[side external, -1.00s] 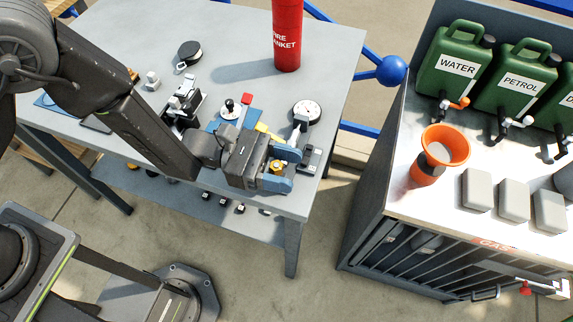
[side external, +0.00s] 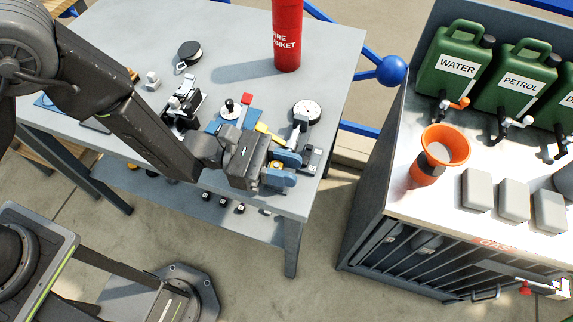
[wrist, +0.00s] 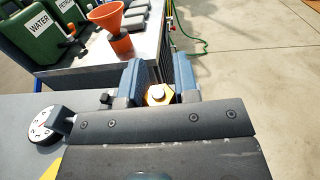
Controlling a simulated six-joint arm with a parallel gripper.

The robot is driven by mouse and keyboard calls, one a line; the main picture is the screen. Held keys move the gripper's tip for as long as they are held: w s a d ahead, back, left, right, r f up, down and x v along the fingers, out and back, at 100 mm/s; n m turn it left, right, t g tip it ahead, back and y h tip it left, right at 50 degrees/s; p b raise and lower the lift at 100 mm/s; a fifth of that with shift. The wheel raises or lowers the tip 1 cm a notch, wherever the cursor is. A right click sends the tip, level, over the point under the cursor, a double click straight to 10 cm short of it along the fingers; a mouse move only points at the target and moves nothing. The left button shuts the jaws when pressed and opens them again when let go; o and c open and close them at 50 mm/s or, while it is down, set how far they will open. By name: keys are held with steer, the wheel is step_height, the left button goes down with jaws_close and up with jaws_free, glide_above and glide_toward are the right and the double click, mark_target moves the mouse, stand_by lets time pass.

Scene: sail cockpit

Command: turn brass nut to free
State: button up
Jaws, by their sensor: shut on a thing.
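The brass nut (wrist: 156,95) shows in the wrist view as a yellow hex shape with a pale round centre, between the two blue fingers. My gripper (wrist: 160,84) is shut on it, one finger on each side. In the side view my gripper (side external: 286,168) is at the right front part of the grey table, and the nut is mostly hidden by the fingers there. What the nut sits on is hidden by the gripper body.
A dial gauge (side external: 307,112) and a grey fitting (side external: 311,158) stand close to my gripper. A red fire blanket cylinder (side external: 287,35) stands at the back. An orange funnel (side external: 445,147) and green cans (side external: 457,60) are on the bench at right.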

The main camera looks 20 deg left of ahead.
steer(key=shift+w+n+t+y, duration=0.2)
steer(key=shift+n+t, duration=0.5)
steer(key=shift+t, duration=0.4)
steer(key=shift+w+n+t+y, duration=0.1)
steer(key=shift+n+t+y, duration=0.1)
steer(key=shift+n+t, duration=0.7)
steer(key=o, duration=0.9)
steer(key=shift+s+a, duration=0.1)
steer(key=shift+a, duration=0.05)
steer(key=v, duration=1.3)
steer(key=shift+s+a, duration=0.2)
steer(key=shift+a, duration=0.05)
